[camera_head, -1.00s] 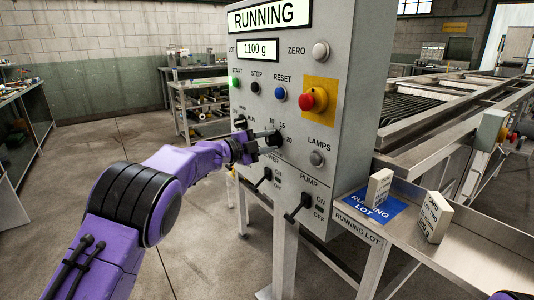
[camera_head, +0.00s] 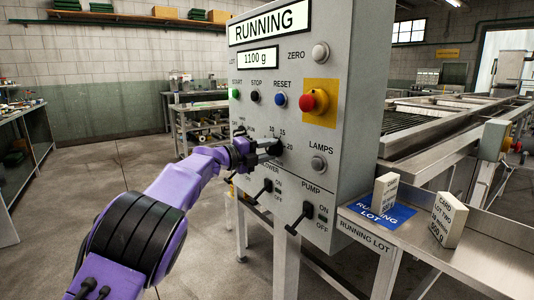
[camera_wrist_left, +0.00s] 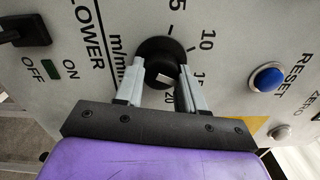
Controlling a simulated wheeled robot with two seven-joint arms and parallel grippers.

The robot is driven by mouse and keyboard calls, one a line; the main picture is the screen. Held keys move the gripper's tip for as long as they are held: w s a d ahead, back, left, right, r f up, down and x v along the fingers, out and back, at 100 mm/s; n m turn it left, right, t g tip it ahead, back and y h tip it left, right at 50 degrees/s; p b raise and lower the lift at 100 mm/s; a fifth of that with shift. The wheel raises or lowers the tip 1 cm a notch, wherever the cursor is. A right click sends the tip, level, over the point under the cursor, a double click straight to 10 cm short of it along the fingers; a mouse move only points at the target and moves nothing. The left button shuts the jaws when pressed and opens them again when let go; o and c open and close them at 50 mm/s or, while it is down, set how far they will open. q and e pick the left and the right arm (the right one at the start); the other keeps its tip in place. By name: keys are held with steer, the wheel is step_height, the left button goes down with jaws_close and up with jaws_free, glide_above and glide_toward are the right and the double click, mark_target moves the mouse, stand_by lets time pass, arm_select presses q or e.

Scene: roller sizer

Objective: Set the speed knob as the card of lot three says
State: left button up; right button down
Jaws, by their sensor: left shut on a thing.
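The black speed knob (camera_wrist_left: 158,48) sits on the grey control panel (camera_head: 345,120). The numbers 5, 10, 15 and 20 curve around it. In the left wrist view a pale mark on the knob is on the side nearest 20. My left gripper (camera_head: 268,147) is shut on the knob, one finger on each side, as the left wrist view (camera_wrist_left: 161,67) shows. One white card (camera_head: 386,190) stands on the blue running-lot patch; its text is too small to read. Another card (camera_head: 449,218) reads lot two and 500 g. My right gripper is out of view.
The panel displays read RUNNING (camera_head: 270,25) and 1100 g (camera_head: 258,57). A red stop button (camera_head: 312,102) and a blue reset button (camera_head: 280,100) are above the knob. The floor at left is clear.

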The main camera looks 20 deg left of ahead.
arm_select(q)
steer(key=o, duration=1.1)
steer(key=shift+c, duration=0.2)
steer(key=b+v, duration=0.2)
steer(key=v, duration=0.8)
steer(key=shift+a, duration=0.25)
steer(key=shift+s, duration=0.15)
